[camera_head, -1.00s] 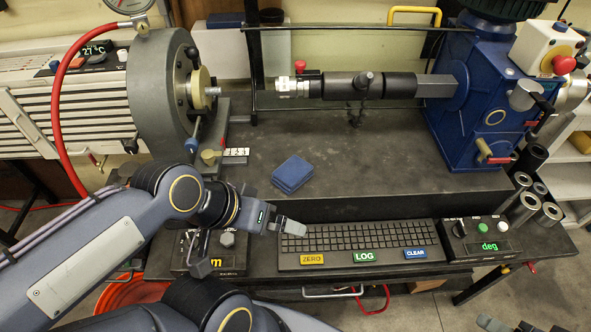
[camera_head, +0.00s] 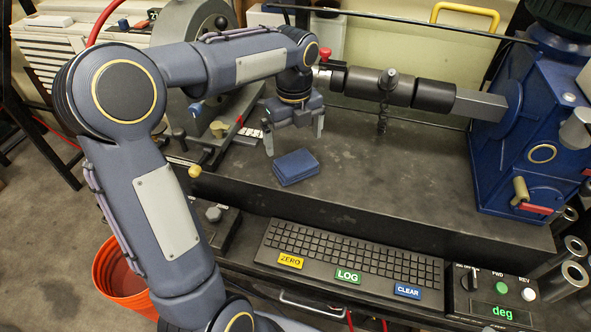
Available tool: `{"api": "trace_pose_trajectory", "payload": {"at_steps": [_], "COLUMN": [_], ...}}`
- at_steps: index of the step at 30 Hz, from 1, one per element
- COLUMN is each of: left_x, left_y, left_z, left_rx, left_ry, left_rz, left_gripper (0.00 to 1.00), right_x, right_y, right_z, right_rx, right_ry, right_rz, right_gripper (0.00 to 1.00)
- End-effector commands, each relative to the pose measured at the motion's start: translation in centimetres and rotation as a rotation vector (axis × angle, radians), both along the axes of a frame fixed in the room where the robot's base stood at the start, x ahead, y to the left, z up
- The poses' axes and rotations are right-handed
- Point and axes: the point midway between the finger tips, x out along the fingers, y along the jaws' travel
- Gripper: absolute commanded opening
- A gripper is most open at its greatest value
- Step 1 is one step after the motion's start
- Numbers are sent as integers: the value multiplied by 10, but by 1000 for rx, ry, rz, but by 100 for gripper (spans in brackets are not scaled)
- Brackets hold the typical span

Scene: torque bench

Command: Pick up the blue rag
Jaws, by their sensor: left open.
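The blue rag (camera_head: 296,167) is a folded, flat square pad lying on the dark bench top (camera_head: 400,190), behind the keyboard. My left gripper (camera_head: 294,145) points down just above and behind the rag. Its two fingers are spread apart, one to the left and one to the right, with nothing between them. The gripper appears apart from the rag, though the exact height is hard to tell. My right gripper is not in view.
A black shaft assembly (camera_head: 430,95) runs above the back of the bench to a blue machine (camera_head: 530,140) at right. A keyboard (camera_head: 350,255) with ZERO, LOG and CLEAR keys lies in front. An orange bucket (camera_head: 120,275) stands at lower left. The bench right of the rag is clear.

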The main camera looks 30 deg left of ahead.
Motion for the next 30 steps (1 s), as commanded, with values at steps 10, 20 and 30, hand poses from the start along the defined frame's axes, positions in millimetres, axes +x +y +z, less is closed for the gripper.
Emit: {"api": "trace_pose_trajectory", "payload": {"at_steps": [10,20,30], "left_x": [0,0,1], "left_y": [-3,-3,-3], "left_z": [-43,-73,-72], "left_rx": [0,-1,-1], "left_ry": [5,0,0], "left_rz": [-2,1,1], "left_gripper": [100,100,75], "right_x": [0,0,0], "right_y": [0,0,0], "right_z": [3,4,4], "right_rx": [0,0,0], "right_ry": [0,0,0], "right_rz": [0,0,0], "right_gripper": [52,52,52]}}
